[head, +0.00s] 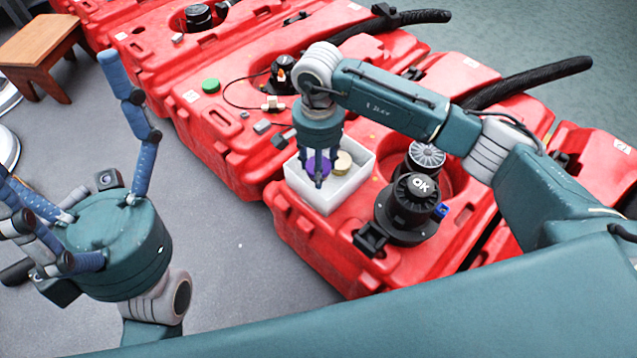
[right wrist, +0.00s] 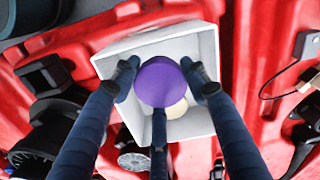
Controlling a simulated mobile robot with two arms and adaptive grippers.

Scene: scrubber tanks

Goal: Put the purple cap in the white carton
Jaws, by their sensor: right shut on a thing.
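The purple cap (right wrist: 160,83) is held between the fingers of my right gripper (right wrist: 160,85), which is shut on it. In the head view the purple cap (head: 318,167) shows partly behind the fingers of my right gripper (head: 320,170). The white carton (head: 345,187) stands on a red tank, and the cap is over its opening; I cannot tell whether it touches the bottom. A tan round cap (head: 342,162) lies inside the carton, and the purple cap partly covers it in the right wrist view. My left gripper (head: 85,185) is empty with its fingers spread open, above the floor.
Red tanks (head: 225,130) stand in a row. A black pump-like unit (head: 412,205) stands right of the carton. A green cap (head: 211,86) sits on the tank behind. Black hoses (head: 530,80) and a wooden stool (head: 38,45) are farther off. The grey floor at left is mostly clear.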

